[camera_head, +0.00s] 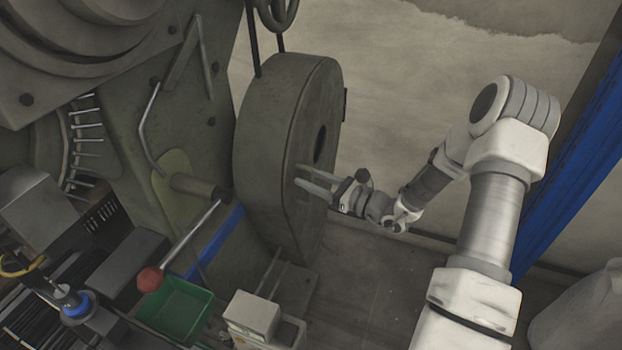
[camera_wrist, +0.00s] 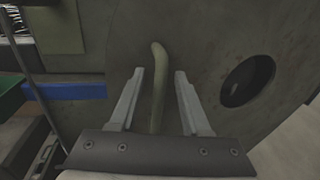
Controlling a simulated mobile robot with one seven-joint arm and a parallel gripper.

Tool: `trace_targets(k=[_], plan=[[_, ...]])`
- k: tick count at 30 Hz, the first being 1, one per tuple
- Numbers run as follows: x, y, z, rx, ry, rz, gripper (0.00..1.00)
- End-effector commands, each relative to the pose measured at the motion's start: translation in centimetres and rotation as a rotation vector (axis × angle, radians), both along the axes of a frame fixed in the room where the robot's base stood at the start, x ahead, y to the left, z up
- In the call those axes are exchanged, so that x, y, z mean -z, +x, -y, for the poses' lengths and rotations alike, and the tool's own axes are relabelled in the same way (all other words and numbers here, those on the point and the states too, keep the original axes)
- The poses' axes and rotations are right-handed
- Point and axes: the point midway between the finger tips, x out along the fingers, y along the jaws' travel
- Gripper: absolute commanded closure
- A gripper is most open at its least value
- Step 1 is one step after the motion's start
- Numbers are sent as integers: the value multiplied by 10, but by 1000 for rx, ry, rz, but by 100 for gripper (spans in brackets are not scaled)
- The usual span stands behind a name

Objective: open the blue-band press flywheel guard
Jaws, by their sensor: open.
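The flywheel guard (camera_head: 275,130) is a large grey rounded housing on the side of the press, with a dark round hole in its outer face. A blue band (camera_head: 213,247) runs along the press beside it; it also shows in the wrist view (camera_wrist: 75,91). The guard's face (camera_wrist: 205,45) fills much of the wrist view. A bent, dull green-grey handle (camera_wrist: 158,62) stands out from it. My gripper (camera_head: 300,177) is open at the guard's face. In the wrist view its fingers (camera_wrist: 159,73) stand either side of the handle, with gaps on both sides.
A red-knobbed lever (camera_head: 150,279) juts out left of the guard. A green bin (camera_head: 175,309) and a pale box (camera_head: 252,316) stand below. A blue upright (camera_head: 580,160) is at the right. Floor beside the guard (camera_head: 370,280) looks clear.

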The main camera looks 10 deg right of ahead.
Motion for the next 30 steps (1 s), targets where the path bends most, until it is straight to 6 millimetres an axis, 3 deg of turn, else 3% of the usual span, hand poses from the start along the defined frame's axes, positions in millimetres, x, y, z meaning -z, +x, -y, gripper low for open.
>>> trace_targets(k=[3,11,30], plan=[[0,0,0,0,0,0,55],[0,0,0,-1,0,0,100],[0,0,0,-1,0,0,100]])
